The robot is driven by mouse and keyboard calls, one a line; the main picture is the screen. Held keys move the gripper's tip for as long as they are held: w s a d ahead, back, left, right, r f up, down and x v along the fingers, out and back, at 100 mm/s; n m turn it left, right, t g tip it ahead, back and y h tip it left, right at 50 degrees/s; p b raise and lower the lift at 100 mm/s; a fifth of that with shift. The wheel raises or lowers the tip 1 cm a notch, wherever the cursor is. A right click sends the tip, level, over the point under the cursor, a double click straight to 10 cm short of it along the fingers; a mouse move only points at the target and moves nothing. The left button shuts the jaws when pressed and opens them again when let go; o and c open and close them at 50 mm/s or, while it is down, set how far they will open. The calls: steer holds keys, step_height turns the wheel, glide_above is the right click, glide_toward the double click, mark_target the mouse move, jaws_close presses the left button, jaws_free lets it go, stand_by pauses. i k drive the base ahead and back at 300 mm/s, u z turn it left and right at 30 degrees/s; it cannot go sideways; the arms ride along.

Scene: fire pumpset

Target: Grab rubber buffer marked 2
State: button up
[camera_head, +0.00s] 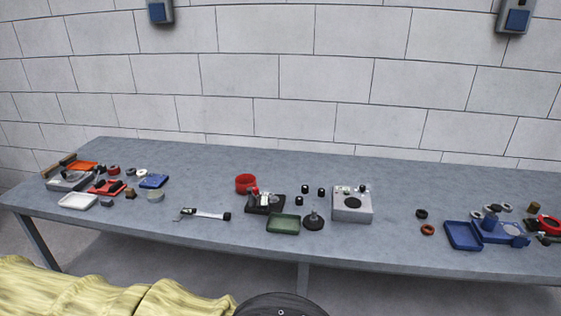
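Several small black cylinders stand upright on the grey table, left of a grey box with a dial. One black cylinder (305,188) is at the back, another black cylinder (321,192) is to its right, and a third black cylinder (299,201) is nearer the front. They look like rubber buffers, but no number is readable at this size, so I cannot tell which is marked 2. My gripper is not in view.
The long grey table (370,240) stands before a block wall. The grey dial box (352,204), green tray (283,224), black round-based piece (313,221), red cup (246,183) and caliper-like tool (203,214) surround the cylinders. Blue trays (463,235) lie right. Yellow folded material (90,290) fills the lower left.

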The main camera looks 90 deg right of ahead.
mark_target(305, 188)
steer(key=k, duration=1.15)
steer(key=z, duration=1.55)
